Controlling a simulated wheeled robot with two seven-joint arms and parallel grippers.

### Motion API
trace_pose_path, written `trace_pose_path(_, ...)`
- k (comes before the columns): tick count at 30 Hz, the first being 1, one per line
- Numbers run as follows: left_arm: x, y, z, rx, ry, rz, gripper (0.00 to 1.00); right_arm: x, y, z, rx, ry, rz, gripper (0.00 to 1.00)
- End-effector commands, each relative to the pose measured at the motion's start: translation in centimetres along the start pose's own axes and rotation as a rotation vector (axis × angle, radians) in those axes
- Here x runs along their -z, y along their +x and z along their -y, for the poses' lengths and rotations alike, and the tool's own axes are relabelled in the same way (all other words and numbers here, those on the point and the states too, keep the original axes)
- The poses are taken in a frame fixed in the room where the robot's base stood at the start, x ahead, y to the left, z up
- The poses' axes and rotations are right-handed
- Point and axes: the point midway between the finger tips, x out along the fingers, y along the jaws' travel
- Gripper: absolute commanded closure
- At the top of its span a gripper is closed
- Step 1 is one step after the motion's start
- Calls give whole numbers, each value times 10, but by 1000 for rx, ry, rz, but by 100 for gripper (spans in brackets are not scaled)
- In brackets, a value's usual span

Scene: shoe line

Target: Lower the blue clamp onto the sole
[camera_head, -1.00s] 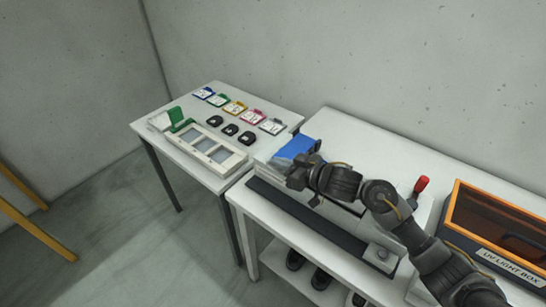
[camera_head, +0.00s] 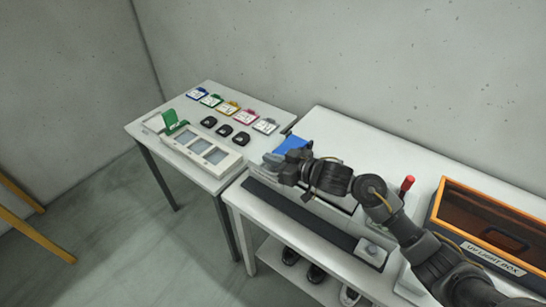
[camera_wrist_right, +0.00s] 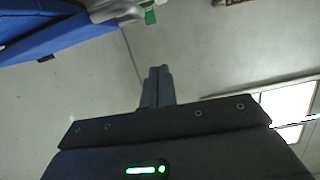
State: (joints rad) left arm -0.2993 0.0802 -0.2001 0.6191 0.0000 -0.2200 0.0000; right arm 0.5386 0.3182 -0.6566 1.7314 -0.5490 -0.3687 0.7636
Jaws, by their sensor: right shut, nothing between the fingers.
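The blue clamp (camera_head: 292,145) is on the machine at the left end of the right-hand bench. My right arm hides part of it. In the right wrist view its blue panel (camera_wrist_right: 65,38) crosses the top left corner, apart from the fingers in the picture. My right gripper (camera_head: 275,163) is just in front of the clamp, shut and empty. Its closed fingers (camera_wrist_right: 157,73) show in the middle of the right wrist view. I cannot tell from these views whether the gripper touches the clamp. I cannot make out the sole. My left gripper is not in view.
A UV light box (camera_head: 490,225) with an orange window stands at the right. A red-tipped lever (camera_head: 407,184) stands upright beside my arm. The left table (camera_head: 190,112) holds coloured tags, black pieces and a framed tray (camera_head: 237,160). Shoes sit on the shelf below.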

Motion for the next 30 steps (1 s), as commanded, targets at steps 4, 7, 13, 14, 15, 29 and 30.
trace_pose_path(4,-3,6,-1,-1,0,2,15,-1,-32,2,-1,-4,1,100)
trace_pose_path(7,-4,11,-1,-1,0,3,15,0,-53,4,1,-5,0,100)
trace_pose_path(13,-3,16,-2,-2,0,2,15,1,-85,5,1,-3,1,100)
trace_pose_path(14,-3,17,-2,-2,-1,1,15,1,-88,5,2,-3,1,100)
trace_pose_path(15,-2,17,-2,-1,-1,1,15,2,-92,6,2,-1,1,100)
trace_pose_path(29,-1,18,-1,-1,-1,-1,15,3,-100,6,2,0,0,100)
trace_pose_path(30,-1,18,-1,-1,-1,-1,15,3,-100,6,2,0,0,100)
